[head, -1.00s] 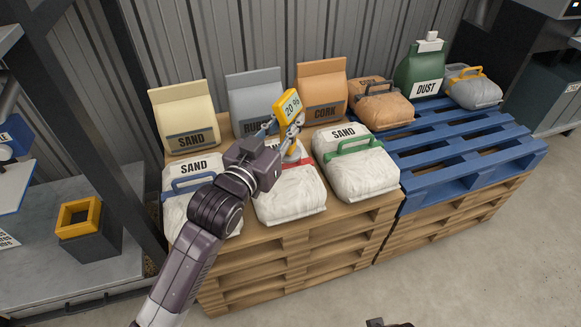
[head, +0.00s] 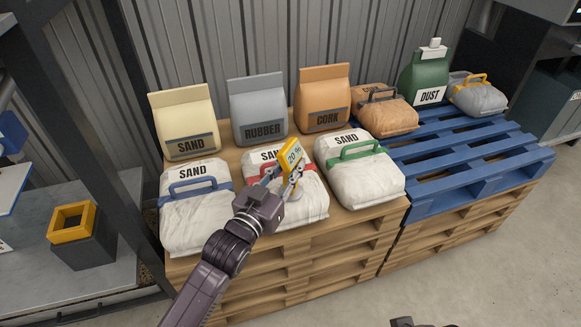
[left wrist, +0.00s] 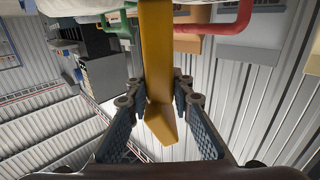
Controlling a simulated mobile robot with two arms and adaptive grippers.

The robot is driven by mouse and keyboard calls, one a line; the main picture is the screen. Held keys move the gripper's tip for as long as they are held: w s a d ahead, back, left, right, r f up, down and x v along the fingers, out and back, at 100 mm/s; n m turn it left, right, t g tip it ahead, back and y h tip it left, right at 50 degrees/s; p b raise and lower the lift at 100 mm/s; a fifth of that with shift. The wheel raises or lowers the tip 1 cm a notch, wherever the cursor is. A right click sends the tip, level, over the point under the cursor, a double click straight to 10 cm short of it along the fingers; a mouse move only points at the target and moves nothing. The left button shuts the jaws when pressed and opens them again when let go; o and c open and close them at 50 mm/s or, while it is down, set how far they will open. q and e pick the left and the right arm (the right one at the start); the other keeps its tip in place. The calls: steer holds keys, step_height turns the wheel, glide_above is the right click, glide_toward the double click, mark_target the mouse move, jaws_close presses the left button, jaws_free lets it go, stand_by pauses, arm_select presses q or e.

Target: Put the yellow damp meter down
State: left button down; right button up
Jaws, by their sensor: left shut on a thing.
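The yellow damp meter (head: 291,156) has a pale display reading "20 %". My left gripper (head: 284,178) is shut on it and holds it upright in front of the middle sand bag (head: 262,198), the one with the red handle. In the left wrist view the meter's yellow body (left wrist: 156,60) stands between the two fingers of my left gripper (left wrist: 158,95). The meter hides part of that bag's label and handle. I cannot tell whether the meter touches the bag. A small dark part at the bottom edge may belong to my right arm; its gripper does not show.
White sand bags with blue (head: 195,210) and green (head: 362,175) handles flank the middle one on a wooden pallet stack (head: 330,245). Upright sand, rubber (head: 258,108) and cork (head: 323,98) bags stand behind. A blue pallet (head: 465,160) at right has bare slats in front. A black-yellow box (head: 80,235) stands at left.

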arm_select(q)
steer(key=c, duration=2.1)
jaws_free()
steer(key=shift+f, duration=0.15)
steer(key=o, duration=0.4)
arm_select(e)
steer(key=shift+r, duration=0.1)
arm_select(q)
steer(key=shift+s+r, duration=0.1)
steer(key=shift+r, duration=0.15)
steer(key=p+v, duration=0.1)
steer(key=v, duration=1.1)
steer(key=shift+p, duration=0.35)
arm_select(e)
step_height(320, 180, down, 6)
steer(key=shift+w+a+f, duration=0.15)
steer(key=shift+w+f, duration=0.1)
steer(key=shift+w, duration=0.2)
